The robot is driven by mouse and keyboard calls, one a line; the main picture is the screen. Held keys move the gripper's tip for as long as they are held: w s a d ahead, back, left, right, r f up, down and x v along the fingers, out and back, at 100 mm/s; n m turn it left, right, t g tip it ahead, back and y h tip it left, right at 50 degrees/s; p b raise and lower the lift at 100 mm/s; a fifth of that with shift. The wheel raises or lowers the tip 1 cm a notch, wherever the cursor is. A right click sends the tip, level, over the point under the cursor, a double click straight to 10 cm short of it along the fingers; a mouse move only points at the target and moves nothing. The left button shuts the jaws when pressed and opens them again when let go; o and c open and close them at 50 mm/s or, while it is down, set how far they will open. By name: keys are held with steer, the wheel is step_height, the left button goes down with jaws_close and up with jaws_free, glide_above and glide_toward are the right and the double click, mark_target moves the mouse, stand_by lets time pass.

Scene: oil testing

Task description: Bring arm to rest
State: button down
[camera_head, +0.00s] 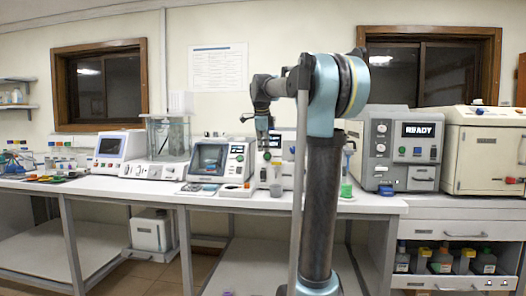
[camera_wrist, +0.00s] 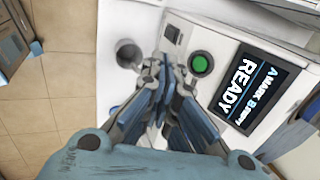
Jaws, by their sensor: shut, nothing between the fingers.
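My arm is raised and bent in front of the bench, with my gripper (camera_head: 264,140) hanging down at its end. In the wrist view my gripper (camera_wrist: 164,62) has its fingers together, with nothing visible between them. It is in front of a white device with a screen reading "READY" (camera_wrist: 250,85) and a green button (camera_wrist: 201,64). A grey cup (camera_wrist: 128,52) stands just left of the fingertips in the wrist view. A grey cup (camera_head: 276,180) also shows below my gripper in the head view. My arm hides part of the bench.
The white bench (camera_head: 130,189) runs across the view. On it stand a monitor device (camera_head: 121,149), a tester with a screen (camera_head: 215,162) and a grey machine reading "READY" (camera_head: 403,148). A cream machine (camera_head: 484,150) is at right. Bottles (camera_head: 442,260) stand on a shelf below.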

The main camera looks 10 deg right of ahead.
steer(key=s+d+f+n+g, duration=0.1)
steer(key=s+f+n, duration=0.9)
steer(key=s+f, duration=0.8)
steer(key=s+d+f+n+g+y, duration=0.1)
steer(key=s+f+n, duration=1)
steer(key=s+f, duration=0.8)
steer(key=s, duration=0.4)
steer(key=shift+d, duration=0.25)
steer(key=shift+f, duration=0.1)
steer(key=shift+w+f, duration=0.2)
steer(key=shift+w, duration=0.3)
